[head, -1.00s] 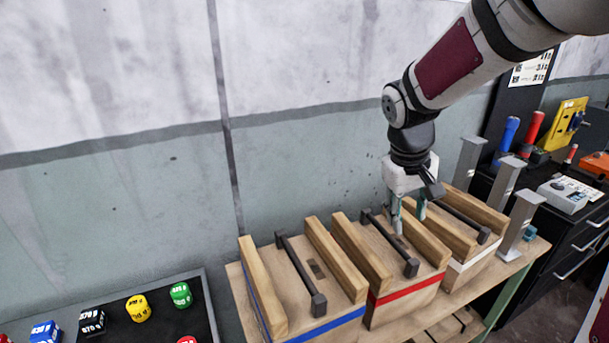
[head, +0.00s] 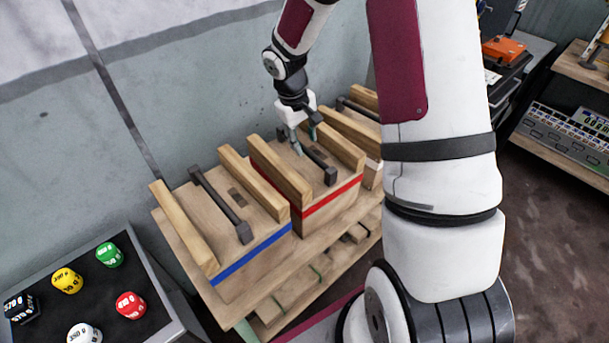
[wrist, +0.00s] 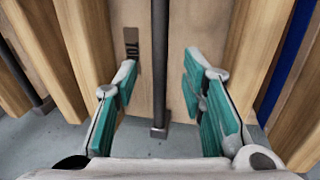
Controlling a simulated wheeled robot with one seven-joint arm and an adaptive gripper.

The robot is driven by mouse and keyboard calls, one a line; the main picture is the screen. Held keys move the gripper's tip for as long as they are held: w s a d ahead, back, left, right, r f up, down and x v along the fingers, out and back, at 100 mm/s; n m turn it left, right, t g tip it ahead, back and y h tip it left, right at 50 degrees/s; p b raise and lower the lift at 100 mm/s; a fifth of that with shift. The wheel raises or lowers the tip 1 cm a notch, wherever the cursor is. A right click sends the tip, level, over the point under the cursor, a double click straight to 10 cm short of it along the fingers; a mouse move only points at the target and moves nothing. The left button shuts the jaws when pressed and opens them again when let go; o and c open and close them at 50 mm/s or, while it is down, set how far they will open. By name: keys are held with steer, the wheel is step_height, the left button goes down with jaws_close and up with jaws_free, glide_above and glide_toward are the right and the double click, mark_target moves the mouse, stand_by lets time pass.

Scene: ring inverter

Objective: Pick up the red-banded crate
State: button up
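The red-banded crate (head: 328,207) stands on a wooden bench between the blue-banded crate and a third crate. It has a dark bar handle (head: 320,164) along its top between two wooden rails. My gripper (head: 305,144) is over this crate at its handle, pointing down. In the wrist view my open gripper (wrist: 160,82) has one teal-padded finger on each side of the dark handle bar (wrist: 161,50), with a gap on both sides. The crate's top (wrist: 143,20) shows behind the bar. I cannot tell how far the fingertips reach below the bar.
The blue-banded crate (head: 252,262) stands close on the left. A third crate (head: 373,174) stands close on the right, partly hidden by my arm. A dark tray (head: 107,318) with colored pieces is at the lower left. The wall is close behind the crates.

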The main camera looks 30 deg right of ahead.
mark_target(307, 149)
steer(key=shift+d+f+p, duration=0.2)
steer(key=shift+f, duration=0.7)
steer(key=shift+d+f+p, duration=0.15)
steer(key=shift+d+f, duration=0.05)
steer(key=shift+f, duration=0.7)
steer(key=shift+d+f+p, duration=0.2)
steer(key=shift+f, duration=0.7)
jaws_close()
steer(key=shift+r, duration=0.1)
